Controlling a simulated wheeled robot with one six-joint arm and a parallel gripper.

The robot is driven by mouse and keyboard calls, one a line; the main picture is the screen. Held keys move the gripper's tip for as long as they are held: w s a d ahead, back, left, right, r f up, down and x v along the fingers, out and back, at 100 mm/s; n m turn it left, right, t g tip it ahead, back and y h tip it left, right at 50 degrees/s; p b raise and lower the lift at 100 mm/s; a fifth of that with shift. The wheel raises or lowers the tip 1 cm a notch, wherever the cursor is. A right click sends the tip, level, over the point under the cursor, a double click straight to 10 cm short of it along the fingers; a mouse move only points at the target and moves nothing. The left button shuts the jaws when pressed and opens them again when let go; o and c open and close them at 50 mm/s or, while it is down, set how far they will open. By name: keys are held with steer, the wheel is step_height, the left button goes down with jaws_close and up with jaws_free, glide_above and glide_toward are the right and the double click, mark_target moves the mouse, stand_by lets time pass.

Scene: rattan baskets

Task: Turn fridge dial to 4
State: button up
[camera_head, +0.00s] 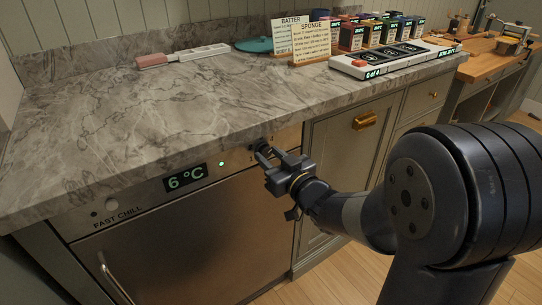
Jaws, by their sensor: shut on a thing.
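The fridge (200,235) sits under the marble counter. Its front panel shows a display (186,178) reading "6 °C" with a small green light (221,163) to its right. The dark dial (256,143) is on the right part of the panel, just below the counter edge. My gripper (263,151) is at the dial, with its jaws shut on it. The fingers and gripper body hide most of the dial and its markings, so its pointer cannot be read.
The counter's front edge (200,139) overhangs close above my gripper. A "FAST CHILL" button (111,204) and a door handle (115,278) are at the fridge's left. Recipe cards (311,41), a device (393,60) and colored boxes (368,33) stand on the counter.

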stand_by(0.3)
steer(key=o, duration=1)
steer(key=p+v, duration=0.1)
steer(key=v, duration=0.9)
steer(key=shift+s+d, duration=0.25)
steer(key=shift+s, duration=0.1)
steer(key=shift+w, duration=0.1)
steer(key=b+x, duration=0.1)
steer(key=x, duration=0.9)
steer(key=shift+w+a, duration=0.3)
